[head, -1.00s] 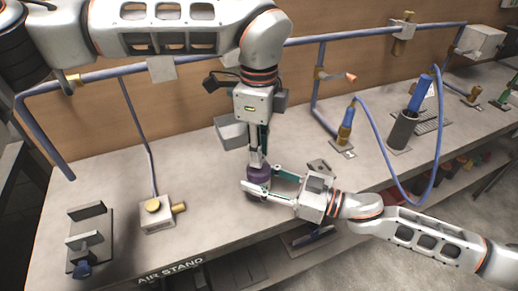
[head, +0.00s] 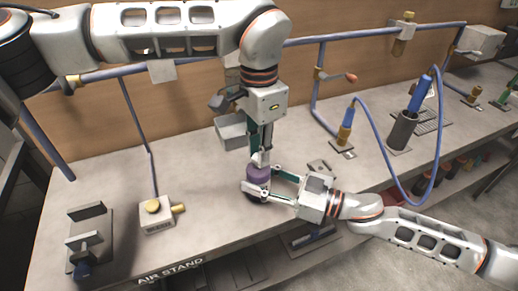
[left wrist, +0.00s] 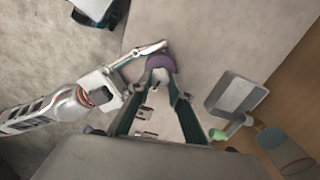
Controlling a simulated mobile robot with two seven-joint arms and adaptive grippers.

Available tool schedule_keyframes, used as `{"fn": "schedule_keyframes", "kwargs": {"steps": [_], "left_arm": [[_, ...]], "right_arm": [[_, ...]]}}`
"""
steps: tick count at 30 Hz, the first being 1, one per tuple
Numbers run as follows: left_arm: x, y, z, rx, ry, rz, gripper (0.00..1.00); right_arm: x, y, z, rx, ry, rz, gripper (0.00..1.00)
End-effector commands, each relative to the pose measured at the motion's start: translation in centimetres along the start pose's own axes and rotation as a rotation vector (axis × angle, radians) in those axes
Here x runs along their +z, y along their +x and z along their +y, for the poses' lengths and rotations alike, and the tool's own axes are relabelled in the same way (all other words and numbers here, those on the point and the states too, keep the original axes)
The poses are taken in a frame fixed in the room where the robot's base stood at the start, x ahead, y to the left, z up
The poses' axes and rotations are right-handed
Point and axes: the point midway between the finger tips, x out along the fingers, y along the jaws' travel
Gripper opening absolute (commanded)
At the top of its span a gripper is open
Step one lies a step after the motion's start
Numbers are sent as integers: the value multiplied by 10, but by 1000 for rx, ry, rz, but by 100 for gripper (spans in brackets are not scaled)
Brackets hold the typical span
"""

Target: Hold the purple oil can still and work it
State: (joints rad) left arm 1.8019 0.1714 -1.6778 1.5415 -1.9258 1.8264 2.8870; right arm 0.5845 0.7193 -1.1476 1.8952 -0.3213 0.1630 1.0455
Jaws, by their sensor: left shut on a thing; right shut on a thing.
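The purple oil can (head: 258,171) stands on the workbench near its front edge. My left gripper (head: 260,157) points down from above, shut on the can's pale top part. My right gripper (head: 256,182) reaches in from the right, its fingers shut around the can's purple body. In the left wrist view the purple can (left wrist: 162,62) shows just beyond the left fingertips (left wrist: 160,72), and the right gripper's finger (left wrist: 148,50) lies against its side. The fingers hide part of the can's body and base.
A grey open box (head: 233,130) stands behind the can. A valve block (head: 157,214) and a dark-based fixture (head: 88,240) sit to the left. A blue hose (head: 376,145) and a dark cylindrical holder (head: 402,131) are to the right. The bench between valve block and can is clear.

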Motion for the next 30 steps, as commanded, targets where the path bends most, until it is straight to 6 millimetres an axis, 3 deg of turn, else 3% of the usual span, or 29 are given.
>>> {"fn": "schedule_keyframes", "kwargs": {"steps": [9,24,25,26,30], "left_arm": [[0,0,-1,-1,-104,0,0],[0,0,-1,-1,-119,0,0],[0,0,-1,-1,-119,0,27],[0,0,-1,-1,-119,0,35],[0,0,-1,0,-118,0,37]], "right_arm": [[-1,0,0,0,0,1,11],[0,0,0,1,0,0,11],[0,0,0,1,0,0,11],[0,0,0,1,0,0,11],[0,0,0,1,0,0,11]]}}
